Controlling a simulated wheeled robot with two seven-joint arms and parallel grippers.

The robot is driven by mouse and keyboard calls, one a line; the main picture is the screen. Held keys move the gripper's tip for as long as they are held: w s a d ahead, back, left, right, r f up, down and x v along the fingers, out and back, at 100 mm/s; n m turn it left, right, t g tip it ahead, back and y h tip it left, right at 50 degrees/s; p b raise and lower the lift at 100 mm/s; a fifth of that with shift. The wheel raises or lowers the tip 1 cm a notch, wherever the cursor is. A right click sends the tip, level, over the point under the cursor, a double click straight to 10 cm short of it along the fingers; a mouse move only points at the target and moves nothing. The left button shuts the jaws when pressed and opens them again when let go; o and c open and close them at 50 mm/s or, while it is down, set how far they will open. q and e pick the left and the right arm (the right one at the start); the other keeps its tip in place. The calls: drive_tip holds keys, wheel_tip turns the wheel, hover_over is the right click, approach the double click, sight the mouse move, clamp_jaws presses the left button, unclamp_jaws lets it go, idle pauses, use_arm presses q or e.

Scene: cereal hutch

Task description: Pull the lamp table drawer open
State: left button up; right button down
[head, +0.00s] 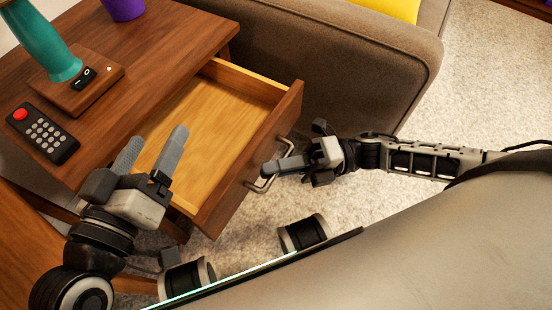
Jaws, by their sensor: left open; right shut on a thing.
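The wooden lamp table (150,47) stands at the upper left. Its drawer (240,165) is pulled out well beyond the table's front, and its pale inside looks empty. A metal handle (257,184) is on the drawer front. My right gripper (277,168) comes from the right and is shut on the handle. My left gripper (152,152) is open and empty, with its fingers pointing up over the drawer's left side near the table edge; I cannot tell whether it touches the drawer.
On the tabletop are a lamp with a teal stem (52,50), a black remote (42,132) with a red button, and a purple pot (123,8). A brown sofa (330,65) with a yellow cushion (390,8) stands close behind the drawer. Pale carpet (480,90) is clear at right.

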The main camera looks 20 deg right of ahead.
drive_tip(key=c, duration=1.5)
unclamp_jaws()
use_arm(q)
drive_tip(key=shift+a+f, duration=0.1)
drive_tip(key=shift+f, duration=0.1)
use_arm(e)
drive_tip(key=d, duration=0.5)
drive_tip(key=s+d+f, duration=0.1)
drive_tip(key=d, duration=0.4)
drive_tip(key=d+f, duration=0.1)
drive_tip(key=d, duration=0.5)
drive_tip(key=shift+s+f, duration=0.1)
drive_tip(key=shift+s, duration=0.25)
drive_tip(key=shift+a, duration=0.1)
